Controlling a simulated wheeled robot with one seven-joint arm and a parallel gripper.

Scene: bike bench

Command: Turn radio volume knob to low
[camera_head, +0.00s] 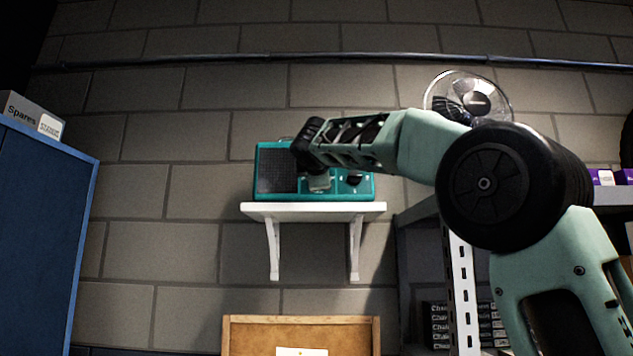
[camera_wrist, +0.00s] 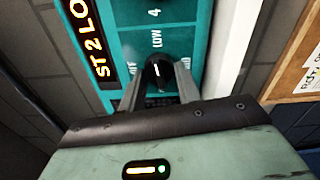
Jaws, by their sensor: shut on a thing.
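The teal radio (camera_head: 275,173) stands on a white wall shelf. My gripper (camera_head: 318,182) is at the front of the radio, left of a black knob (camera_head: 353,180). In the wrist view, my gripper (camera_wrist: 158,86) is shut on another black knob (camera_wrist: 156,70), the volume knob, with one finger on each side. Its face has a white pointer line directed roughly toward the LOW label (camera_wrist: 157,38). An OFF label (camera_wrist: 132,68) is partly visible beside the left finger. My gripper hides the held knob in the head view.
The white shelf (camera_head: 313,208) is on a block wall. A grey shelving rack (camera_head: 460,290) is below my arm. A corkboard (camera_head: 300,333) is below the shelf.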

